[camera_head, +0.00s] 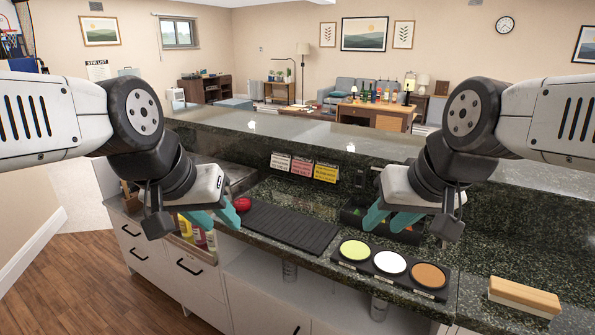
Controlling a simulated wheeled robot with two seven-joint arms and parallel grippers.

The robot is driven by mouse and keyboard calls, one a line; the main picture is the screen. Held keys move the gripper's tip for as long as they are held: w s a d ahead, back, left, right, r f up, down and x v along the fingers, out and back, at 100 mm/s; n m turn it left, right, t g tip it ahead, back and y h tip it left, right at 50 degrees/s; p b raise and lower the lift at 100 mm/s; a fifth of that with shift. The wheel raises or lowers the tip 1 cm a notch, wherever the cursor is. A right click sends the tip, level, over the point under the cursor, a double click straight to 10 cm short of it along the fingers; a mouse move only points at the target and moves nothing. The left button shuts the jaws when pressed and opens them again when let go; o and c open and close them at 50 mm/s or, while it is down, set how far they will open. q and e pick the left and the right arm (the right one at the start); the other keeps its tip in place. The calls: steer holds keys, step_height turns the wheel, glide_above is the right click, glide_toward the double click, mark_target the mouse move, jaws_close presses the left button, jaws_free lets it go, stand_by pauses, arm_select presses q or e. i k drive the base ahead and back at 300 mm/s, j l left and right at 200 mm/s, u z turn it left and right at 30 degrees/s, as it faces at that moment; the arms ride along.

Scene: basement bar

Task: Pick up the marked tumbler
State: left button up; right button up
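Two clear glass tumblers stand on the open shelf under the counter. One glass (289,270) is near the middle and the other glass (378,308) is further right; the counter edge hides their upper parts. I cannot make out a mark on either. My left gripper (220,226) is above the counter's left end, with its teal fingers apart and nothing between them. My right gripper (384,226) is above the counter behind the round dishes, its teal fingers also apart and empty. Both grippers are higher than the glasses and apart from them.
A black ribbed mat (290,229) lies on the dark stone counter. A black tray (389,280) with yellow, white and orange round dishes sits to its right. A wood-topped block (524,296) lies far right. Bottles (198,236) stand at the left, near a red round item (243,204).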

mark_target(242, 199)
steer(key=i+j, duration=0.2)
steer(key=j, duration=0.35)
steer(key=i+j+z, duration=0.1)
steer(key=i+j, duration=0.15)
steer(key=j, duration=0.25)
steer(key=i+j+z, duration=0.1)
steer(key=j, duration=0.45)
steer(key=i+j, duration=0.25)
steer(key=j, duration=0.3)
steer(key=i+j+z, duration=0.1)
steer(key=j, duration=0.45)
steer(key=i+j, duration=0.25)
steer(key=j, duration=0.35)
steer(key=i+j+z, duration=0.15)
steer(key=j, duration=0.4)
steer(key=i+j, duration=0.1)
steer(key=j, duration=0.5)
steer(key=z, duration=1.8)
steer(key=i+u, duration=0.15)
steer(key=u, duration=0.15)
steer(key=i+u, duration=0.1)
steer(key=u, duration=0.15)
steer(key=l, duration=0.05)
